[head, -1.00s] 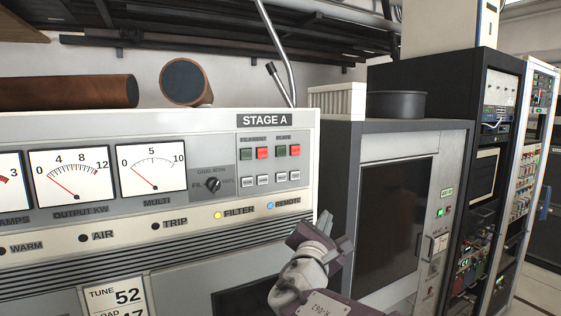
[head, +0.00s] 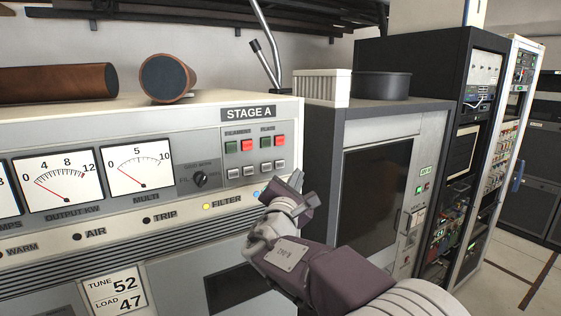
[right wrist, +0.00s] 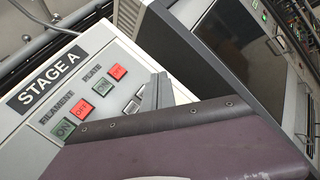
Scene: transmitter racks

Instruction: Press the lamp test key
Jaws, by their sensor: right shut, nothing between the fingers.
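The Stage A panel (head: 210,140) has a row of small grey keys (head: 249,171) below the green and red filament and plate buttons. The key labels are too small to read, so I cannot tell which is the lamp test key. My right gripper (head: 296,182) is shut and empty, its tips near the right end of the key row, apparently in front of the panel. In the right wrist view, the shut fingers (right wrist: 157,92) partly cover the key area; one grey key (right wrist: 132,107) shows beside them. My left gripper is not in view.
A selector knob (head: 200,179) sits left of the keys. Filament (head: 247,145) and plate (head: 280,140) off buttons are just above them. A grey cabinet (head: 375,130) with a dark door stands right of the panel. Lamps, including a yellow one (head: 206,206), line the panel below.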

